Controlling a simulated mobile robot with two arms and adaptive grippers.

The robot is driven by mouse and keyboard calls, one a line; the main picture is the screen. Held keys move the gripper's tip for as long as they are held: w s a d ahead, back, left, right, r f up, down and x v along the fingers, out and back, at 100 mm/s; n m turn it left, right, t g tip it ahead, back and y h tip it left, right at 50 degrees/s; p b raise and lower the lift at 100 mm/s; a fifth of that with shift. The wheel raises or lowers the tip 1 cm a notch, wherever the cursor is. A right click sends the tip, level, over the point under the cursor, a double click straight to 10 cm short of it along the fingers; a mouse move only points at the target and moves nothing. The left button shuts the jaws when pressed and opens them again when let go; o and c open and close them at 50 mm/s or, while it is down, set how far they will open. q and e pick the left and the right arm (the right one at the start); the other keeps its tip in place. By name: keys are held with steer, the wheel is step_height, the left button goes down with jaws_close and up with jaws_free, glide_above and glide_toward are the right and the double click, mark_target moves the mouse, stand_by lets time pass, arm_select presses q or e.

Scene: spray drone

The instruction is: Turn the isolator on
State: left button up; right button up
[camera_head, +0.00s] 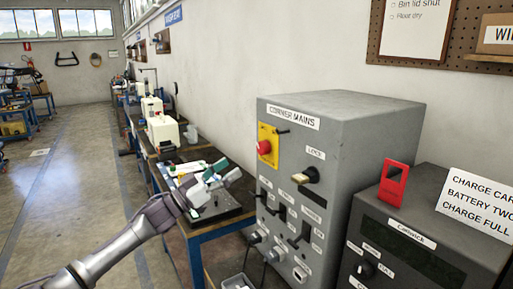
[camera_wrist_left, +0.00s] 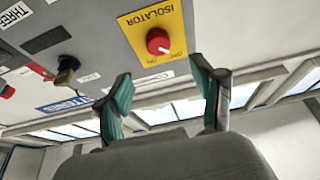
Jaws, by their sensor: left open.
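The isolator is a red round knob on a yellow plate (camera_head: 268,138) on the front of a grey cabinet (camera_head: 352,135) labelled "CORNER MAINS". The left wrist view shows the red knob (camera_wrist_left: 158,41) and the word ISOLATOR on the yellow plate. Small marks by the knob are too small to read surely, and I cannot tell its setting. My left gripper (camera_head: 218,172) is open and empty, left of the cabinet front and apart from the knob. In the left wrist view its green fingertips (camera_wrist_left: 163,82) are spread, with the knob beyond the gap between them.
A second dark unit (camera_head: 432,240) with a red tag (camera_head: 393,182) and a white card (camera_head: 478,203) stands at right. A workbench (camera_head: 222,226) lies beneath my left gripper.

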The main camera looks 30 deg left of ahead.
mark_target(259, 148)
arm_select(q)
steer(key=p+x, duration=0.2)
steer(key=x, duration=0.8)
steer(key=shift+d+p, duration=0.1)
steer(key=shift+p, duration=0.25)
arm_select(e)
step_height(259, 148, up, 3)
steer(key=shift+d+r, duration=0.1)
steer(key=shift+r, duration=0.1)
arm_select(q)
steer(key=c, duration=1.1)
steer(key=shift+c, duration=0.2)
